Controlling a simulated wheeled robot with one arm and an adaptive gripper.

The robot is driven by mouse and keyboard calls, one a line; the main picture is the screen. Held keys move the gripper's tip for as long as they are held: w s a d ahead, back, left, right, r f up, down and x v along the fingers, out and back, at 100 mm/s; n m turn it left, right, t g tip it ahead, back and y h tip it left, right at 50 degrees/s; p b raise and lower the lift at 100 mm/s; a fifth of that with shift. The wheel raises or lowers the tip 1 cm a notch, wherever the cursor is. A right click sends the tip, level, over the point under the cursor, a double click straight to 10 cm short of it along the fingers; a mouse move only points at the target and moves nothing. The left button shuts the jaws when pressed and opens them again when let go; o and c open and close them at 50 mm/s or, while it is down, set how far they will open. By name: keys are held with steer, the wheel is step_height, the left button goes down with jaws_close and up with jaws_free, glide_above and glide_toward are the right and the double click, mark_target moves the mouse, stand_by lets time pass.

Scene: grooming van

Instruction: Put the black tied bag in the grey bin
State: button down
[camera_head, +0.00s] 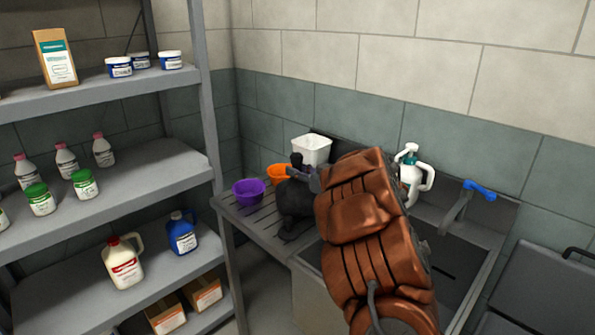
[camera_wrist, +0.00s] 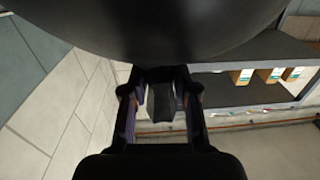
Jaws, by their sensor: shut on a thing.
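The black tied bag (camera_head: 294,200) shows in the head view, by the slatted drainboard left of the sink. I cannot tell whether it touches the board. My gripper (camera_head: 300,172) is at its top, shut on its tied neck, and partly hidden by my brown arm. In the wrist view the bag (camera_wrist: 160,25) is a big dark curve across the top. My gripper (camera_wrist: 163,100) shows there with a dark piece of the bag between its fingers. I see no grey bin that I can make out in either view.
A purple bowl (camera_head: 248,191), an orange bowl (camera_head: 279,174) and a white tub (camera_head: 311,149) stand around the bag. Shelves (camera_head: 110,190) with bottles fill the left.

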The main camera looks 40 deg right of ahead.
steer(key=shift+f, duration=0.15)
steer(key=c, duration=0.9)
jaws_free()
steer(key=s, duration=0.4)
steer(key=s+d+b, duration=0.1)
steer(key=s, duration=0.3)
steer(key=s+d, duration=0.1)
steer(key=s, duration=0.3)
steer(key=shift+d+b, duration=0.15)
steer(key=shift+b, duration=0.15)
steer(key=shift+w, duration=0.15)
